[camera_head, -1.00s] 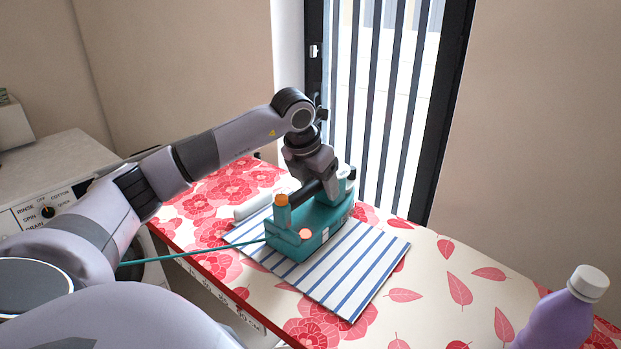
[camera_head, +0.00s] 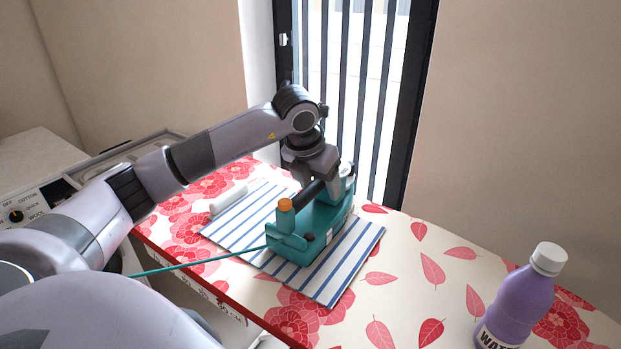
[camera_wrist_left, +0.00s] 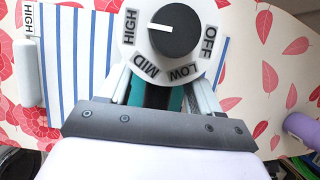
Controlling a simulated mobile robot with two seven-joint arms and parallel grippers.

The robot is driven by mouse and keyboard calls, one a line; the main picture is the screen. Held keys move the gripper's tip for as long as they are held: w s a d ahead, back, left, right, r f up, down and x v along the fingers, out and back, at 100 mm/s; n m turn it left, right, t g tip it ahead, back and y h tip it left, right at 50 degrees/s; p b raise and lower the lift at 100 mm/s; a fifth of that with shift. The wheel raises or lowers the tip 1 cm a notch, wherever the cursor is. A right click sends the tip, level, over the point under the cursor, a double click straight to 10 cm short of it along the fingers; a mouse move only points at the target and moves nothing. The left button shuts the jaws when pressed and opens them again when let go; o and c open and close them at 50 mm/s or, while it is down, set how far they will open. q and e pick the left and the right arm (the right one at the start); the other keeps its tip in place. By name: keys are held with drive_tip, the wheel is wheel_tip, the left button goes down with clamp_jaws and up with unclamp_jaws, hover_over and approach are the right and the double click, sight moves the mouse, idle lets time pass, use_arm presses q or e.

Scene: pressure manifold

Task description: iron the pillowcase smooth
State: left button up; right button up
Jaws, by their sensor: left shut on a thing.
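The pillowcase (camera_head: 349,262) is white with blue stripes and lies flat on the floral ironing surface. I see no clear creases on the part that shows. The teal iron (camera_head: 322,228) with an orange knob stands on it and hides its middle and far right part. My left gripper (camera_head: 318,187) is shut on the iron's dark handle. In the left wrist view, my gripper (camera_wrist_left: 158,96) is just below the iron's dial (camera_wrist_left: 174,32), whose white mark points to HIGH. A small indicator on the iron is dark. My right gripper is not in view.
A white rounded bar (camera_head: 229,198) lies at the pillowcase's far left edge. A teal cord (camera_head: 195,263) runs left from the iron. A purple bottle (camera_head: 517,303) stands at right. A barred window (camera_head: 345,90) is behind. The surface right of the pillowcase is mostly clear.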

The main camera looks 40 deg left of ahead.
use_arm(q)
drive_tip(key=shift+d, duration=4.1)
drive_tip(key=shift+s, duration=1.85)
wheel_tip(320, 180, up, 7)
drive_tip(key=p, duration=0.1)
drive_tip(key=shift+w, duration=0.15)
